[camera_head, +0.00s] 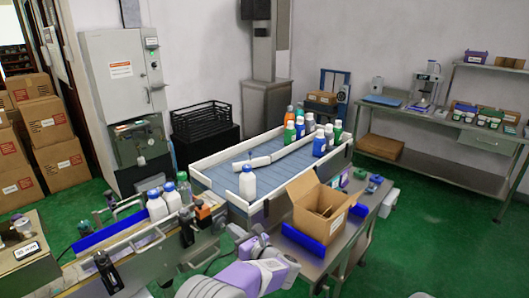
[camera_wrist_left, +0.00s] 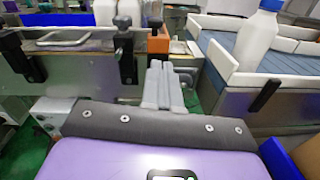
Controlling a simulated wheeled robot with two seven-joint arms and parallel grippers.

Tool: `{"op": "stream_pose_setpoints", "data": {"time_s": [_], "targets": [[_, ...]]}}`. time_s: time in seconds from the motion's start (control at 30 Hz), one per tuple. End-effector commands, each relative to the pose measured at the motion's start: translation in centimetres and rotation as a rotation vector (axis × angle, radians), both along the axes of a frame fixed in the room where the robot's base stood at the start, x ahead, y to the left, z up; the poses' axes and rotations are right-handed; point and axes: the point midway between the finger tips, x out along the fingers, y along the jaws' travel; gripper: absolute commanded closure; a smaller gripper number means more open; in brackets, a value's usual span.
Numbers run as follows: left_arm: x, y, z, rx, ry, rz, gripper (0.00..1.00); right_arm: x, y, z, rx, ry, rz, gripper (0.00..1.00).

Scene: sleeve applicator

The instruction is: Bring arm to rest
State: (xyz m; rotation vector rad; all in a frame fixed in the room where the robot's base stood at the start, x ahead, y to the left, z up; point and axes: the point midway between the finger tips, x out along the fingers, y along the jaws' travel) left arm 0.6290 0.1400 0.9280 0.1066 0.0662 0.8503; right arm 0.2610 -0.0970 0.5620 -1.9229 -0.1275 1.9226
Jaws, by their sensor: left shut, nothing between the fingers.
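My left gripper (camera_head: 239,231) is at the bottom centre of the head view, on a purple and grey arm, in front of the line's near side. In the left wrist view its two grey fingers (camera_wrist_left: 164,84) are together with nothing between them. They point at the gap between the bottle rail on the left and the blue-surfaced table on the right, apart from the bottles. My right gripper is not in view.
White bottles (camera_head: 157,206) stand on the narrow conveyor. A walled blue table (camera_head: 216,178) holds several bottles; a white bottle (camera_head: 247,183) stands at its near corner. An open cardboard box (camera_head: 304,222) is right of my gripper. Green floor (camera_head: 430,225) is clear at right.

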Motion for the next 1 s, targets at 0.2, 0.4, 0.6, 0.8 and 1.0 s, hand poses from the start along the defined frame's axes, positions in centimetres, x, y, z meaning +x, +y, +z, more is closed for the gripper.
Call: {"op": "stream_pose_setpoints", "data": {"time_s": [0.2,0.4,0.6,0.8,1.0], "targets": [[0.5,2.2,-8.5,0.386,0.569,-0.291,1.00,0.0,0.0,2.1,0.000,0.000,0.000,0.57],[-4.5,2.2,-19.0,0.836,1.118,-0.762,1.00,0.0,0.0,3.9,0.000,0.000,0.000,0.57],[-15.4,0.3,-27.0,1.301,1.409,-1.399,1.00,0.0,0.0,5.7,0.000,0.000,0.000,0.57],[-28.5,-2.5,-29.6,1.730,1.257,-2.055,1.00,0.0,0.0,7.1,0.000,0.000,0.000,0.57],[-35.7,-4.0,-29.0,-1.863,-0.910,2.250,1.00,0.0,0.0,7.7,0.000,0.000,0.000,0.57]]}}
